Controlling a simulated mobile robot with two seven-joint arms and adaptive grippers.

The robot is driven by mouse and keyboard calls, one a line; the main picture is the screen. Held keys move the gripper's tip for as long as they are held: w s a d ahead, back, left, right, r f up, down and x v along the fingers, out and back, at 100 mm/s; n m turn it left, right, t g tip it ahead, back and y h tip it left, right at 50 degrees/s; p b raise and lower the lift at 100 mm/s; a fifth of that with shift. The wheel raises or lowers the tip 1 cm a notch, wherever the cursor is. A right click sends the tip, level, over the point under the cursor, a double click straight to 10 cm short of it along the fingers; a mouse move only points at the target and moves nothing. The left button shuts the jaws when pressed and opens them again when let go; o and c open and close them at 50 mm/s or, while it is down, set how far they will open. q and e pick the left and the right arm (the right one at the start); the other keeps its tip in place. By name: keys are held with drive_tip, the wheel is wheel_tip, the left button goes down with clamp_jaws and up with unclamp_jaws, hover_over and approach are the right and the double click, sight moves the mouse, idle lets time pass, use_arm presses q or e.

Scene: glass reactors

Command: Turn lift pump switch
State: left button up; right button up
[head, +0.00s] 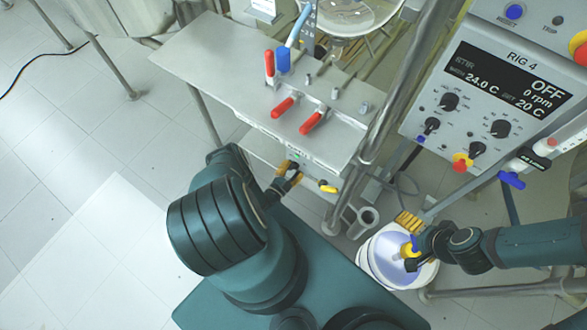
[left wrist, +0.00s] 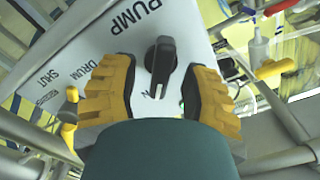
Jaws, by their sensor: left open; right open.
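The lift pump switch is a black rotary knob (left wrist: 160,58) with a white pointer line, on a pale panel (left wrist: 90,55) lettered PUMP, DRUM and SHUT in the left wrist view. My left gripper (left wrist: 158,98) is open, with one yellow-padded finger on each side of the knob. Gaps show between the pads and the knob. In the head view my left gripper (head: 288,178) is at the front edge of the bench, and it hides the knob. My right gripper (head: 411,255) is open over a white bucket (head: 372,268) at lower right.
A metal bench (head: 210,58) carries red-handled valves (head: 283,107) and a blue fitting (head: 284,60). A yellow handle (head: 327,186) sits just right of my left gripper. The RIG 4 control panel (head: 470,110) stands at right.

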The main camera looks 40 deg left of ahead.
use_arm(q)
drive_tip(key=shift+w, duration=0.25)
clamp_jaws()
drive_tip(key=n, duration=0.5)
drive_tip(key=shift+a+r+n, duration=0.1)
drive_tip(key=shift+a+n, duration=0.1)
drive_tip(key=shift+n, duration=0.1)
drive_tip(key=n, duration=0.5)
drive_tip(key=shift+a+n, duration=0.15)
drive_tip(key=shift+n, duration=0.15)
idle(0.4)
